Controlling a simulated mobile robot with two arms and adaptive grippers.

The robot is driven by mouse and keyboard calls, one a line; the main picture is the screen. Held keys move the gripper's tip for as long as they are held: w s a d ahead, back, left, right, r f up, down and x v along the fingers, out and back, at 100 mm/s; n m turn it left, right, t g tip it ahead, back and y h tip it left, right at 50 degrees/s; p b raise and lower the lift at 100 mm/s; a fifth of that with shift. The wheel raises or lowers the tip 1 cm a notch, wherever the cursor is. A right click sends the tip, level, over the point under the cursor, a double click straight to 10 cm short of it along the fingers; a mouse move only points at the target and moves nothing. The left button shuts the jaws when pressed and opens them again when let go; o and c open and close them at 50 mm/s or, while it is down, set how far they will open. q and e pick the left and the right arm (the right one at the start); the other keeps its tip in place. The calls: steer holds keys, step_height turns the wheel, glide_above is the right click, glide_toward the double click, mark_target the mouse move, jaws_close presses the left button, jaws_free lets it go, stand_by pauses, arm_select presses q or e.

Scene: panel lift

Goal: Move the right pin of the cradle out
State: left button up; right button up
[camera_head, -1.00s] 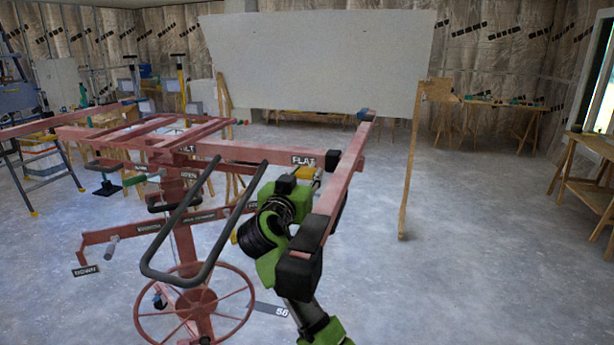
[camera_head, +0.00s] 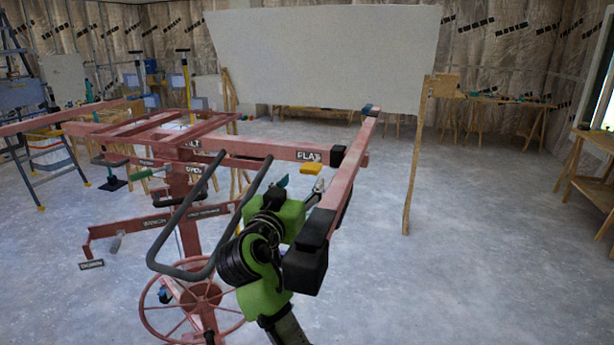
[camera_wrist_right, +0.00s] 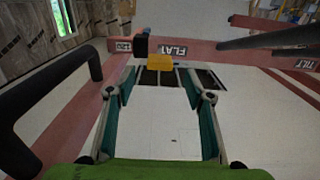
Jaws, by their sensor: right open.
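The red lift's cradle has a crossbar (camera_head: 265,149) with a FLAT label and a long rail (camera_head: 348,185) at its right end. A small yellow block (camera_head: 311,169), apparently the right pin's handle, hangs just under the crossbar beside the label. It also shows in the right wrist view (camera_wrist_right: 160,62). My right gripper (camera_head: 301,187) is just below and on the near side of the yellow block. In the right wrist view its teal-padded fingers (camera_wrist_right: 159,86) are wide apart, with the block beyond the tips and nothing between them. My left gripper is not in view.
A dark handlebar (camera_head: 212,225) is left of my right arm, above a red wheel (camera_head: 195,312). The black-ended rail passes close to the arm's right. A large pale panel (camera_head: 325,60) stands beyond.

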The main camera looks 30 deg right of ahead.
steer(key=v, duration=0.4)
steer(key=shift+w, duration=0.1)
stand_by(0.7)
